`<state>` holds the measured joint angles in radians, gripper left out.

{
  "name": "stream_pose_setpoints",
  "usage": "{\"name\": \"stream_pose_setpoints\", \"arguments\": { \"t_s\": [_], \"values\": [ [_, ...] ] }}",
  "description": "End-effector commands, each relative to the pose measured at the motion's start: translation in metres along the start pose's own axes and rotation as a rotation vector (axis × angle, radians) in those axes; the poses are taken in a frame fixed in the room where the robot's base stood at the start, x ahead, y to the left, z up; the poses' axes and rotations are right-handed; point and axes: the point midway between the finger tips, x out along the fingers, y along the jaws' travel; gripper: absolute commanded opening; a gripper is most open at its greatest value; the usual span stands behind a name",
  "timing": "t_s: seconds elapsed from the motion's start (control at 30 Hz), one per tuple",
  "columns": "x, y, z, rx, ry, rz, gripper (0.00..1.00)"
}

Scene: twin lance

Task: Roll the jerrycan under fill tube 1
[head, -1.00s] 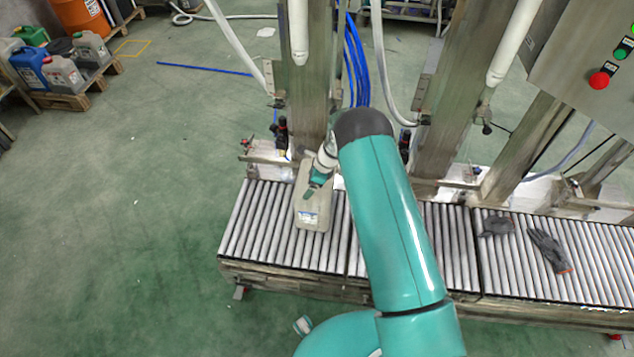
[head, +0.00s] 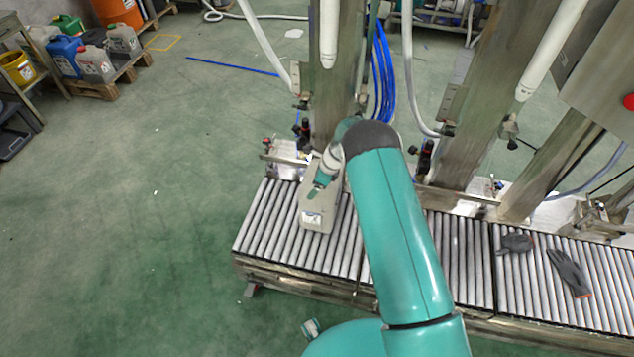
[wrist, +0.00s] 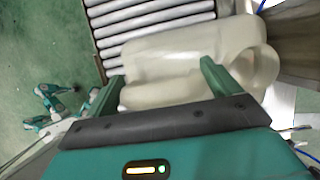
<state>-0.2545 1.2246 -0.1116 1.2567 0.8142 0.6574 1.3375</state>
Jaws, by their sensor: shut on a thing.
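A pale beige jerrycan (head: 318,213) stands upright on the roller conveyor (head: 270,225), near its left end. My gripper (head: 318,190) is at the top of the jerrycan and shut on it. In the wrist view the jerrycan (wrist: 190,55) fills the space ahead of the two green fingers (wrist: 162,85); the exact grip on its handle is partly hidden. A white fill tube (head: 328,35) hangs on the left post, above and behind the jerrycan. A second white fill tube (head: 548,50) hangs on the right. I cannot read which one is number 1.
Dark gloves (head: 568,272) lie on the conveyor's right part. Metal posts (head: 460,110) and blue hoses (head: 382,75) stand behind the rollers. A control box (head: 610,70) is at the upper right. Several cans sit on a pallet (head: 105,88) at the upper left. The left floor is clear.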

Motion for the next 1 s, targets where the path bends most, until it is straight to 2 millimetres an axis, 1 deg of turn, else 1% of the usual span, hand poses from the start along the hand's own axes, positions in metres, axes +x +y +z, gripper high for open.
{"name": "stream_pose_setpoints", "arguments": {
  "t_s": [0.03, 0.07, 0.1, 0.13, 0.37, 0.47, 0.53, 0.63, 0.9, 1.0],
  "values": [
    [0.000, 0.001, 0.000, 0.001, 0.000, 0.002, 0.58],
    [0.000, 0.001, -0.001, 0.001, 0.000, 0.002, 0.91],
    [0.000, 0.001, -0.001, 0.001, 0.000, 0.002, 0.99],
    [0.000, 0.001, 0.000, 0.001, 0.000, 0.002, 1.00],
    [-0.001, 0.001, -0.001, 0.001, 0.000, 0.001, 1.00],
    [-0.007, 0.000, 0.000, 0.001, 0.000, 0.000, 1.00],
    [-0.015, -0.001, 0.000, 0.002, -0.001, 0.000, 1.00],
    [-0.033, 0.000, 0.000, 0.002, -0.001, -0.001, 1.00],
    [-0.094, -0.001, 0.000, 0.002, -0.001, -0.002, 1.00],
    [-0.113, 0.000, 0.000, 0.000, -0.001, 0.000, 1.00]
  ]
}}
